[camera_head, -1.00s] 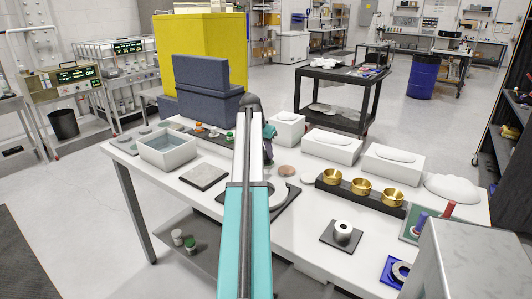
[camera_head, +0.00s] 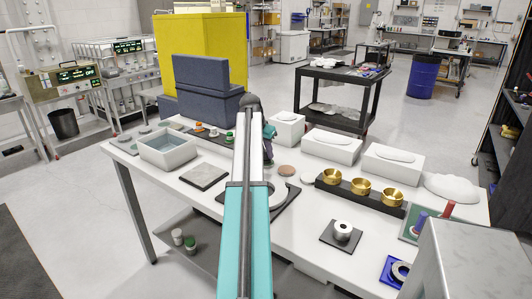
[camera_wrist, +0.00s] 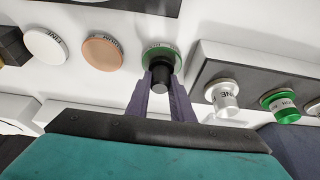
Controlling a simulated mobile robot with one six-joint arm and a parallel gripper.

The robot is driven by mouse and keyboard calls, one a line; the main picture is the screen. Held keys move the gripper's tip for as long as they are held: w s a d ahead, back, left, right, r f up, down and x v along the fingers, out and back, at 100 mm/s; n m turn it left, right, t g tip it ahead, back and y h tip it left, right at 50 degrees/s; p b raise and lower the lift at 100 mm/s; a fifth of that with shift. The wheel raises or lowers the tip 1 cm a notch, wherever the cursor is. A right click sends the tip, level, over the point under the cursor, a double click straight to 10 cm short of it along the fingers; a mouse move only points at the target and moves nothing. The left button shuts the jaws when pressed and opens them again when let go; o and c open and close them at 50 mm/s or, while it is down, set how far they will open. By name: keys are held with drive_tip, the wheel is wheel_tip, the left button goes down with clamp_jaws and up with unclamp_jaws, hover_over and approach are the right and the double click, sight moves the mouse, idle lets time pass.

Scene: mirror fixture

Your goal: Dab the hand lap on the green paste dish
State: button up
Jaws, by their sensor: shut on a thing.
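In the wrist view my gripper (camera_wrist: 162,82) is shut on the black handle of the hand lap (camera_wrist: 161,73). The lap stands over the green paste dish (camera_wrist: 152,52), a round dish with a lettered rim, and hides part of it. I cannot tell whether the lap touches the paste. A brown dish (camera_wrist: 102,52) and a white dish (camera_wrist: 45,46) lie in a row to the left. In the head view my arm hides the green dish and the lap; the brown dish (camera_head: 287,170) and white dish (camera_head: 308,178) show right of it.
In the wrist view a dark rack holds a silver-topped bottle (camera_wrist: 223,97) and a green-topped bottle (camera_wrist: 281,104) close to the right. In the head view a water tray (camera_head: 165,152) stands left, three brass cups (camera_head: 360,186) right, and white boxes (camera_head: 331,146) behind.

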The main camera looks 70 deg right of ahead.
drive_tip(key=shift+a, duration=0.1)
idle(0.4)
drive_tip(key=shift+r+p, duration=2.2)
drive_tip(key=shift+r, duration=1.25)
drive_tip(key=w+a+f+n+t+y, duration=0.1)
drive_tip(key=w+a+n+t, duration=0.6)
drive_tip(key=w+a, duration=2.6)
drive_tip(key=w+a+n+y, duration=0.1)
drive_tip(key=a+n, duration=0.3)
drive_tip(key=a, duration=1.1)
drive_tip(key=w+a+f+n+y, duration=0.1)
drive_tip(key=w+a+n, duration=0.2)
drive_tip(key=a, duration=1.3)
drive_tip(key=w+a+n+g+y, duration=0.1)
drive_tip(key=a+n, duration=0.6)
drive_tip(key=a, duration=0.8)
drive_tip(key=shift+w+a+f, duration=0.15)
drive_tip(key=shift+w+a, duration=0.05)
drive_tip(key=shift+w, duration=0.55)
